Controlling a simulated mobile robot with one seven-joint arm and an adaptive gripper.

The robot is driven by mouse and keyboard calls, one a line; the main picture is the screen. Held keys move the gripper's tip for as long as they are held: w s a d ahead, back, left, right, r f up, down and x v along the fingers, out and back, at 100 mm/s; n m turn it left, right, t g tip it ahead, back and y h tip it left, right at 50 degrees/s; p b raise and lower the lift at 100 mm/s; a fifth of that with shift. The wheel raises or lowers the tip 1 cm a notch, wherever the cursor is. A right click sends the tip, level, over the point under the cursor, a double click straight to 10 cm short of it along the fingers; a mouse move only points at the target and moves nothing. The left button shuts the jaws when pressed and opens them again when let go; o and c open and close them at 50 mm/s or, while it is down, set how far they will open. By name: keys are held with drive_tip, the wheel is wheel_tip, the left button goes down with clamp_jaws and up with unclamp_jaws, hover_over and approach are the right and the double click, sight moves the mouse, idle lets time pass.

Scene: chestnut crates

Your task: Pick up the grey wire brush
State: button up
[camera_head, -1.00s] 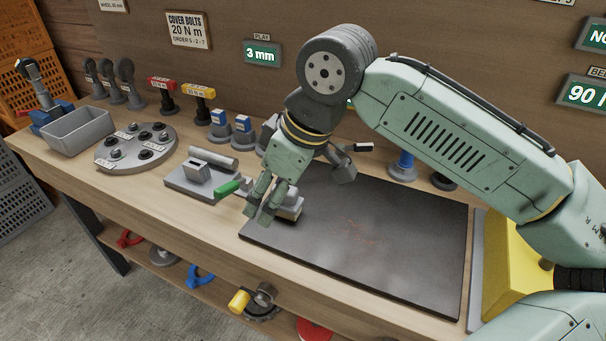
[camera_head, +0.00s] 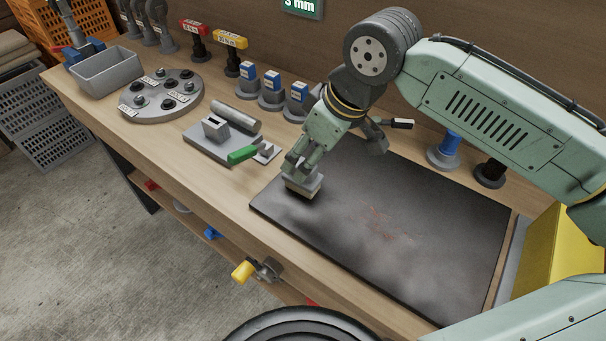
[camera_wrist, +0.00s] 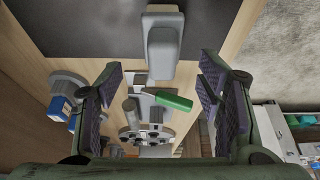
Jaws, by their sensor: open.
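The grey wire brush (camera_head: 303,185) is a small grey block with a pale underside, on the left end of the dark mat (camera_head: 400,225). In the wrist view the brush (camera_wrist: 163,48) is at top centre, its near end lying across the gap between the fingers. My gripper (camera_head: 298,163) is just over the brush in the head view and hides part of its top. In the wrist view my gripper (camera_wrist: 162,82) is open, with fingers wide apart on either side and nothing held. I cannot tell the exact height above the brush.
Left of the mat is a grey fixture (camera_head: 204,146) with a green handle (camera_head: 242,155). Further left are a round disc (camera_head: 133,109) and a grey bin (camera_head: 106,71). Blue-topped stands (camera_head: 272,92) line the back. A yellow block (camera_head: 545,250) is at right.

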drive_tip(key=f+b, duration=0.3)
drive_tip(key=f, duration=0.1)
drive_tip(key=shift+a+b, duration=0.3)
drive_tip(key=shift+w+a+f+b, duration=0.25)
drive_tip(key=shift+a+f+b, duration=0.05)
drive_tip(key=shift+f+b, duration=0.25)
drive_tip(key=shift+r, duration=0.1)
drive_tip(key=shift+c, duration=0.2)
drive_tip(key=c, duration=1.3)
